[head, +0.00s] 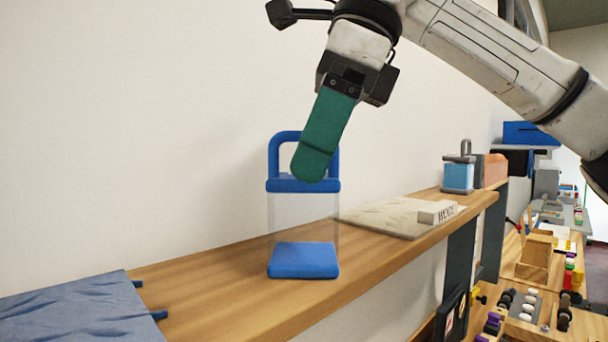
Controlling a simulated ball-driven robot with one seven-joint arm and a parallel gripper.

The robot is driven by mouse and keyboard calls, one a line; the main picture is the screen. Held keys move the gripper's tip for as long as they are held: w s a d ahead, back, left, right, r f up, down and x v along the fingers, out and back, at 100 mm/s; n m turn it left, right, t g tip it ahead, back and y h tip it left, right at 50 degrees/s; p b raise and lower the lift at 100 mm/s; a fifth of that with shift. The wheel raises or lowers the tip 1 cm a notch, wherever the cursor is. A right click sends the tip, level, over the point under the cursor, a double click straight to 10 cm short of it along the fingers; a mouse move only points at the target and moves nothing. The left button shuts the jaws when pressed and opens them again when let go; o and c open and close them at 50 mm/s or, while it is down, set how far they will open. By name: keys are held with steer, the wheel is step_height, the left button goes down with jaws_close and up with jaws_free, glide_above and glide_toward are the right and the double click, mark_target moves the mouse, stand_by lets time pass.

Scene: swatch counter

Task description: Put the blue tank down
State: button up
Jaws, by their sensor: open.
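The blue tank (303,260) stands upright on the wooden counter (225,285), in the middle of the head view. It has a blue base, clear walls that look empty, and a blue lid with an arched handle. My gripper (314,164) reaches down from above at the handle, its green finger covering the handle's right part. Only one finger shows clearly; the other is hidden behind it. The jaws are open. I cannot tell whether a finger touches the handle. The tank's base rests on the wood near the front edge.
A blue cloth (75,310) lies at the left. A beige mat (385,217) with a white lettered block (437,212) is to the right. Farther back stand a light-blue container with a grey handle (458,177) and an orange-brown block (494,170). Bare wood surrounds the tank's base.

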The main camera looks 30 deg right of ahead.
steer(key=v, duration=0.8)
steer(key=shift+r, duration=0.3)
